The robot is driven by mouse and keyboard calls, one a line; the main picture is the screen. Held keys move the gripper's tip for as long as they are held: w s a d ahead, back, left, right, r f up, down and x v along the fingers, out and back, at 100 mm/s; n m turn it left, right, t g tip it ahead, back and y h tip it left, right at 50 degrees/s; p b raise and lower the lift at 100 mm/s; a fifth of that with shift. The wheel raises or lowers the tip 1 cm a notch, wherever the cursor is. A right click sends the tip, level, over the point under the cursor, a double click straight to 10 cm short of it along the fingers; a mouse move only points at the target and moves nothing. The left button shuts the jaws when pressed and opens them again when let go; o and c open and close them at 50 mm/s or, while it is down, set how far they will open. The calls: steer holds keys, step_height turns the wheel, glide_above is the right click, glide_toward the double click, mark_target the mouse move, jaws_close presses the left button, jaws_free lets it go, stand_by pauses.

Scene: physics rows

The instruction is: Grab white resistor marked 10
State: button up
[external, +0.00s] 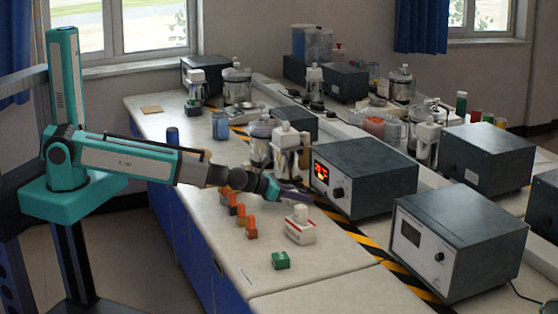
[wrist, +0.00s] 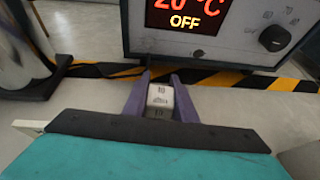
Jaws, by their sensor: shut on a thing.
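The white resistor (wrist: 159,95) shows in the wrist view as a small white block with dark markings that look like 10. It sits between the two purple fingers of my gripper (wrist: 160,86), which is shut on it. A greyer, shaded face below it also carries a mark. In the external view my gripper (external: 300,194) is over the right part of the near bench, just in front of the heater box with the red display. The resistor cannot be clearly made out there.
A heater box (external: 362,176) with a lit red display stands right behind my gripper; the wrist view reads 20 °C OFF. A white box with a red band (external: 300,230), a green block (external: 281,261) and several orange blocks (external: 240,215) stand nearby.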

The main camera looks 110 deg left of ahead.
steer(key=shift+r, duration=0.15)
step_height(320, 180, up, 18)
steer(key=p, duration=0.3)
stand_by(0.4)
